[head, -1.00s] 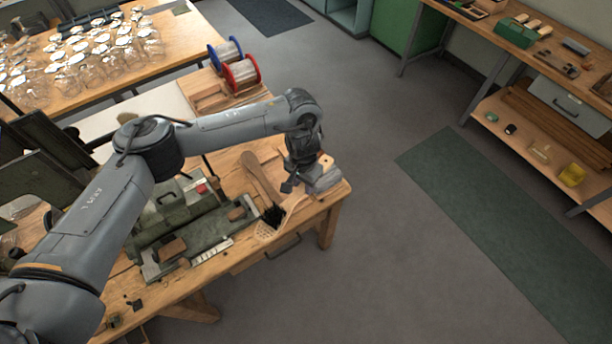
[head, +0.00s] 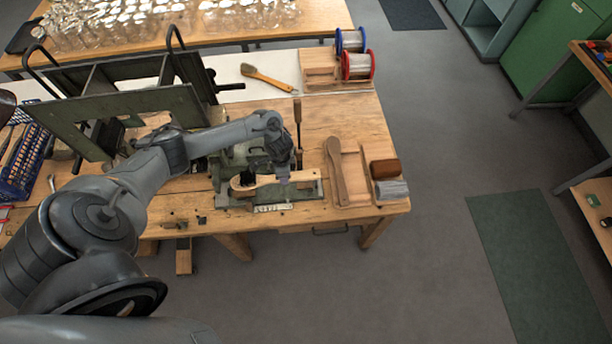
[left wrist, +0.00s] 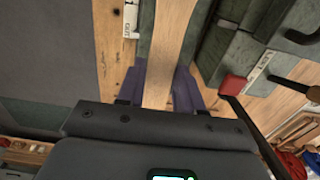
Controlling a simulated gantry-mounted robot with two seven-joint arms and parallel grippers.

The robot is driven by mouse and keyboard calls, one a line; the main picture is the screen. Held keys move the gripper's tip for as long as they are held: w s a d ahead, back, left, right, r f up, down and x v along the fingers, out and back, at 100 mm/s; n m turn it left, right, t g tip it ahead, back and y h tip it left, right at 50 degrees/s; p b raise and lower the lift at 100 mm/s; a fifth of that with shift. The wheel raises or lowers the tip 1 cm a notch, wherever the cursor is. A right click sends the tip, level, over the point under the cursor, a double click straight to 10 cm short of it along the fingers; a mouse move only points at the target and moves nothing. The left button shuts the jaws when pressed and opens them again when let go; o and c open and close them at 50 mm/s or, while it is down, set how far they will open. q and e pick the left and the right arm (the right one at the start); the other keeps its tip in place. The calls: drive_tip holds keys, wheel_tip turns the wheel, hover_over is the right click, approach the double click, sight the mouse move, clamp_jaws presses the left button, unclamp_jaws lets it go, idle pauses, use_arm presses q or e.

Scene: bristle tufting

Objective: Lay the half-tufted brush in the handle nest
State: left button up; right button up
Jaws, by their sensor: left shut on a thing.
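My left gripper (head: 283,178) is shut on the pale wooden half-tufted brush (head: 262,181), over the front of the green machine. The brush lies roughly level and across the view, with its broader end (head: 241,188) to the left. In the left wrist view the handle (left wrist: 170,45) runs between the two purple fingertips (left wrist: 160,85). Its tufts are too small to tell. The green machine bed (head: 292,193) lies under the brush. The handle nest cannot be made out clearly, and I cannot tell whether the brush touches it. My right gripper is out of view.
A wooden tray (head: 352,165) with a long wooden paddle (head: 336,170) stands to the right. A brown block (head: 384,169) and a grey bundle (head: 391,189) lie beside it. Spools (head: 357,66) stand behind. A pale scale strip (head: 273,208) lies along the bed's front.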

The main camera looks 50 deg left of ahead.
use_arm(q)
drive_tip(key=shift+s+a, duration=0.5)
drive_tip(key=shift+a, duration=0.3)
drive_tip(key=shift+a+f, duration=0.1)
drive_tip(key=shift+f, duration=0.05)
wheel_tip(320, 180, down, 5)
drive_tip(key=b, duration=0.5)
drive_tip(key=shift+f+b, duration=0.6)
drive_tip(key=shift+f, duration=0.05)
drive_tip(key=shift+s+p, duration=0.1)
drive_tip(key=shift+p, duration=0.45)
idle(0.7)
drive_tip(key=shift+f+b, duration=0.4)
drive_tip(key=shift+f, duration=0.3)
idle(0.9)
